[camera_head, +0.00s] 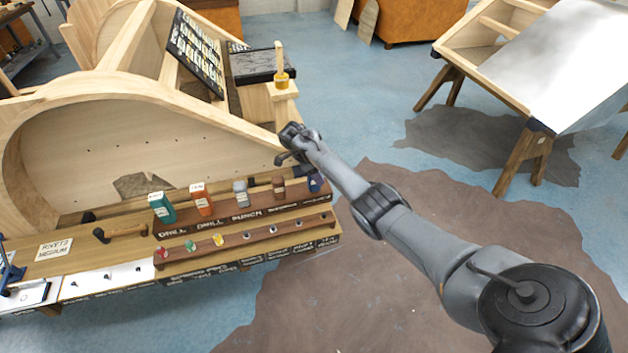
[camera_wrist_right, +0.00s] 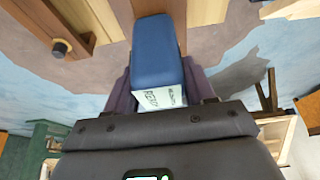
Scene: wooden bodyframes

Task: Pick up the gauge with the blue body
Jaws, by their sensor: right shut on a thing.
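The gauge with the blue body (camera_head: 316,182) is at the right end of the tool rack in the head view, partly hidden by my right arm. In the right wrist view the blue gauge (camera_wrist_right: 158,55) sits between the fingers, with a white printed label at its near end. My right gripper (camera_wrist_right: 160,88) is shut on it. In the head view my right gripper (camera_head: 305,165) is at the rack's right end, its fingers mostly hidden. I cannot tell whether the gauge touches the rack. My left gripper is not in view.
The rack (camera_head: 245,215) holds a green gauge (camera_head: 161,208), an orange one (camera_head: 202,199), a grey one (camera_head: 241,194) and a brown one (camera_head: 278,187). The curved wooden bodyframe (camera_head: 110,95) rises behind. Open floor lies to the right.

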